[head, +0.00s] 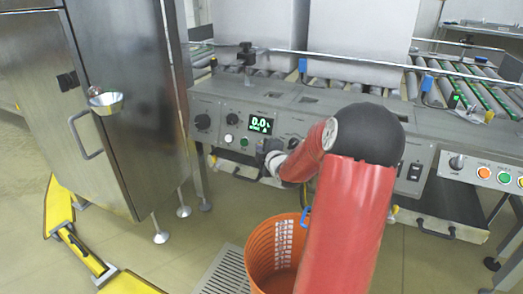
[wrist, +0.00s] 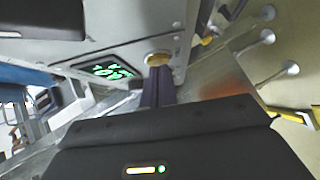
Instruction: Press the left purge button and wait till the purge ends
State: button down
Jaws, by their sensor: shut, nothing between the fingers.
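The left control panel (head: 215,127) is a grey sloped box with a display (head: 260,123) reading 0.0 in green and black knobs. A white button (head: 228,138) and a green button (head: 244,142) sit below and left of the display. My gripper (head: 266,150) is shut and empty, close to the panel below the display. In the wrist view, the shut fingertips (wrist: 159,70) are right at a round yellowish-white part (wrist: 158,57) beside the green-lit display (wrist: 108,70). I cannot tell whether they touch it or which control it is. Labels are unreadable.
An orange bucket (head: 260,245) stands on the floor below the panel. A steel cabinet (head: 105,100) stands at left. A second panel at right has orange (head: 484,173) and green buttons. Roller conveyors and large grey boxes (head: 365,40) lie behind.

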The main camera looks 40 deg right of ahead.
jog(key=shift+w+d+f+b, duration=0.15)
jog(key=shift+w+d+b, duration=0.15)
jog(key=shift+d+b, duration=0.35)
